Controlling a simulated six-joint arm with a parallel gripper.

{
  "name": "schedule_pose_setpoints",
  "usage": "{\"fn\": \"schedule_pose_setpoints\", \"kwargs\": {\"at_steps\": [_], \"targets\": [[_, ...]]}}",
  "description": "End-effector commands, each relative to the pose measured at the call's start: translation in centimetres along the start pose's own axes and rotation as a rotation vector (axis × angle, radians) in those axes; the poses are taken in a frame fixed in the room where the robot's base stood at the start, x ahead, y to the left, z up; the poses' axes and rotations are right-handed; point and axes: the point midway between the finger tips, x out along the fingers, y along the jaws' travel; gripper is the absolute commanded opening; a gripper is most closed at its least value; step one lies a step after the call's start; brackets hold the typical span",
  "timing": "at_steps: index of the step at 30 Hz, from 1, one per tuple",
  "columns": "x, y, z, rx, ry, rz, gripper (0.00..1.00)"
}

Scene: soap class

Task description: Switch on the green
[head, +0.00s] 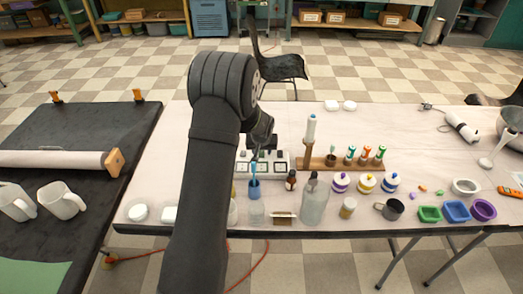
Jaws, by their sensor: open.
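A white block with dark squares on top (281,160), which looks like a switch or socket strip, lies on the light table just right of my arm. My arm hides part of it, and no green switch can be made out on it. My gripper (263,152) is open, pointing down at or just above the strip; contact cannot be told. A blue stick stands in a small blue cup (254,190) in front of the strip. A wooden rack (318,164) to the right holds tools with green and orange tops.
Bottles, including a clear one (314,204), stand along the front edge with striped jars (366,183) and a dark mug (390,209). Green (429,214), blue (456,211) and purple dishes sit at right. The table behind the rack is mostly clear.

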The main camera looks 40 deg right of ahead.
Motion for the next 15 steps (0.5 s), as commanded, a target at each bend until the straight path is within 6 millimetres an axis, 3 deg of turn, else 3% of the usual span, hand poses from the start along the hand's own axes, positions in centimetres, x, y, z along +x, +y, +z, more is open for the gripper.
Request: {"fn": "schedule_pose_setpoints", "kwargs": {"at_steps": [4, 10, 15], "targets": [[-0.02, -0.01, -0.01, 0.0, 0.0, 0.0, 0.42], [-0.04, 0.0, 0.0, 0.0, 0.0, 0.0, 0.03], [-0.03, 0.01, -0.03, 0.0, -0.005, -0.001, 0.0]]}}
